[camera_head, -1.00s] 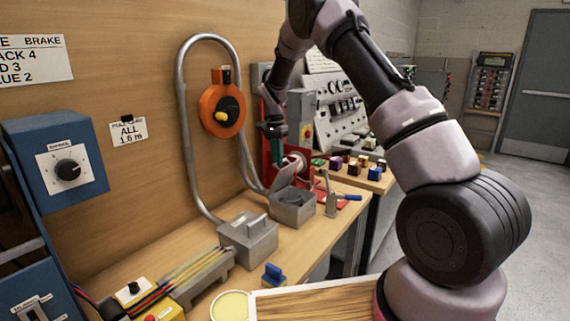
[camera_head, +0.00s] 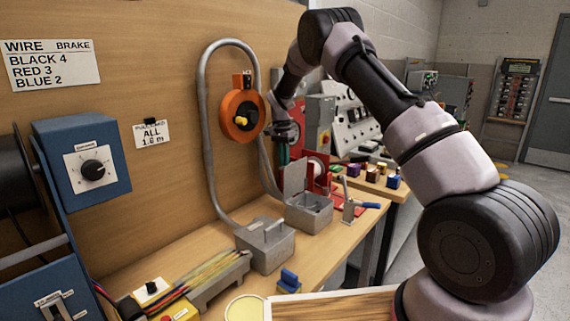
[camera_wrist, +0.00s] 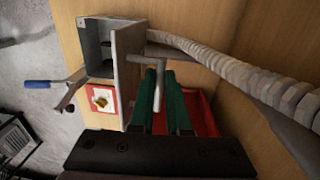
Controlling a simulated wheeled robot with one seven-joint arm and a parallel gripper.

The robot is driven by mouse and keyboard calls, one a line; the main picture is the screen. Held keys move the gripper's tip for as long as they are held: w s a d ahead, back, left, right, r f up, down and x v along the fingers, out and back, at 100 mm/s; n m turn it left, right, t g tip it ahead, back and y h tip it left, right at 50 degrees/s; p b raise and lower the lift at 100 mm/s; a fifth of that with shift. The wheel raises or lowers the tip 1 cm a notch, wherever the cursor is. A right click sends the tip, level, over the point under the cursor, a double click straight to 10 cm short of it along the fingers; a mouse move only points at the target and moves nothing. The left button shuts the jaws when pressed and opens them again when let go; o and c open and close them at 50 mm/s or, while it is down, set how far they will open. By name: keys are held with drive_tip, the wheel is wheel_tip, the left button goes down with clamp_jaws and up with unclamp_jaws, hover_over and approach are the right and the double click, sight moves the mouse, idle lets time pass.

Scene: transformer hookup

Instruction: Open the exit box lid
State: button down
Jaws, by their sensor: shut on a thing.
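The exit box (camera_head: 308,217) is the farther of two small grey metal boxes on the bench. Its lid (camera_head: 294,178) stands about upright on the box's back-left edge, and the inside is visible. In the wrist view the open box (camera_wrist: 97,48) and its lid (camera_wrist: 128,68) show, with the lid's handle (camera_wrist: 157,93) projecting from it. My gripper (camera_wrist: 160,80) has green fingers, shut on the handle. In the head view my gripper (camera_head: 283,155) is just above and behind the lid, partly hidden.
A nearer grey box (camera_head: 265,248) has its lid down. A grey conduit (camera_head: 204,135) loops up the board around an orange reel (camera_head: 241,117). A blue-handled tool (camera_head: 354,204) stands right of the exit box. Colored wires (camera_head: 205,272) lie at the front.

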drive_tip(key=shift+s+a, duration=0.1)
drive_tip(key=c, duration=0.9)
unclamp_jaws()
drive_tip(key=shift+r, duration=0.25)
drive_tip(key=r, duration=1)
drive_tip(key=shift+w+a+r, duration=0.15)
drive_tip(key=shift+w+a, duration=0.1)
drive_tip(key=shift+w, duration=0.1)
